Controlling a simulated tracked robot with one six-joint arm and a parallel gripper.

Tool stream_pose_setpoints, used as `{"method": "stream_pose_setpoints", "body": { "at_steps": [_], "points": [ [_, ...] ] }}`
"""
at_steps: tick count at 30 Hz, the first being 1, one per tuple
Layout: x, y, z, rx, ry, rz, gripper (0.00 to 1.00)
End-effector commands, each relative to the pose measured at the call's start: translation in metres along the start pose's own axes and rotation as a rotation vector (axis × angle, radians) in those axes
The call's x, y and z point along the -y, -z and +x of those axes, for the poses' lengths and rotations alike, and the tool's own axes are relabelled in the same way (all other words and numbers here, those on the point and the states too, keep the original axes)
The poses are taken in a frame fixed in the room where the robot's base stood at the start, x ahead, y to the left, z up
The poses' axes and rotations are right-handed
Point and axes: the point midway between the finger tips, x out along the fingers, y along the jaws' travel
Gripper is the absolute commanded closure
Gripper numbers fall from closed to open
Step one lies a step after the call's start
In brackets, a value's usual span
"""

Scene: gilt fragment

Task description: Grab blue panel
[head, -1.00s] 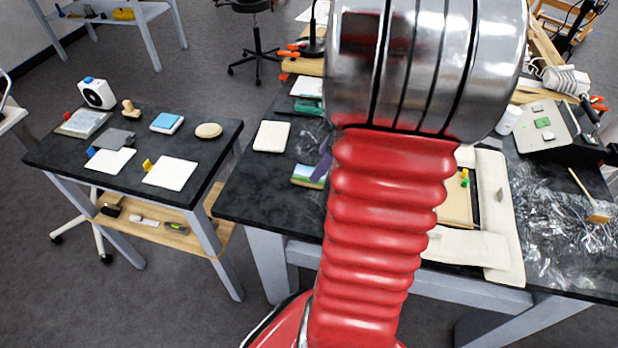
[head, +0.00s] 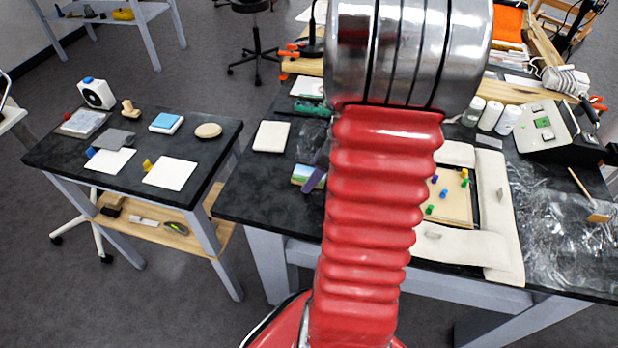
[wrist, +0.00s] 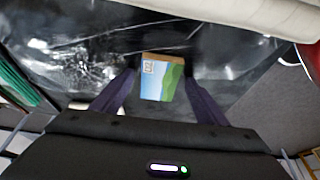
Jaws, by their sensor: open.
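A small panel (wrist: 162,80) with a blue sky and green hill picture and a brown edge lies on the black table. In the wrist view it sits between the two dark purple fingers of my gripper (wrist: 160,90), which are apart, with a gap visible on each side. In the head view the panel (head: 302,173) is partly covered by a purple finger (head: 314,180) at its lower right; the rest of my gripper is hidden behind my red arm. I cannot tell whether a finger touches the panel.
Clear crumpled plastic film (wrist: 75,60) lies around the panel. A cream pad (head: 271,136) is left of it. A cream padded frame (head: 500,215) around a board with coloured pegs is on the right. The side table (head: 130,200) holds a blue-topped block (head: 167,121).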

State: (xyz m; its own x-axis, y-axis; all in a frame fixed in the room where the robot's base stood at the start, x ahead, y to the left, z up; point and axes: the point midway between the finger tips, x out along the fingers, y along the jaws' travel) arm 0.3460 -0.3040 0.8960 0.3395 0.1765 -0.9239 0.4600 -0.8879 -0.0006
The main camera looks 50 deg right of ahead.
Motion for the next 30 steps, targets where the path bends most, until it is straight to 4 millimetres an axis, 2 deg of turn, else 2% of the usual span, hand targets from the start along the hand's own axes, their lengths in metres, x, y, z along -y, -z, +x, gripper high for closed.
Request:
{"method": "stream_pose_setpoints", "body": {
  "at_steps": [12, 30],
  "points": [
    [-0.0001, 0.0002, -0.0006, 0.0, 0.0, -0.001, 0.33],
    [-0.0001, 0.0003, -0.0006, 0.0, 0.0, -0.001, 0.74]
  ]
}}
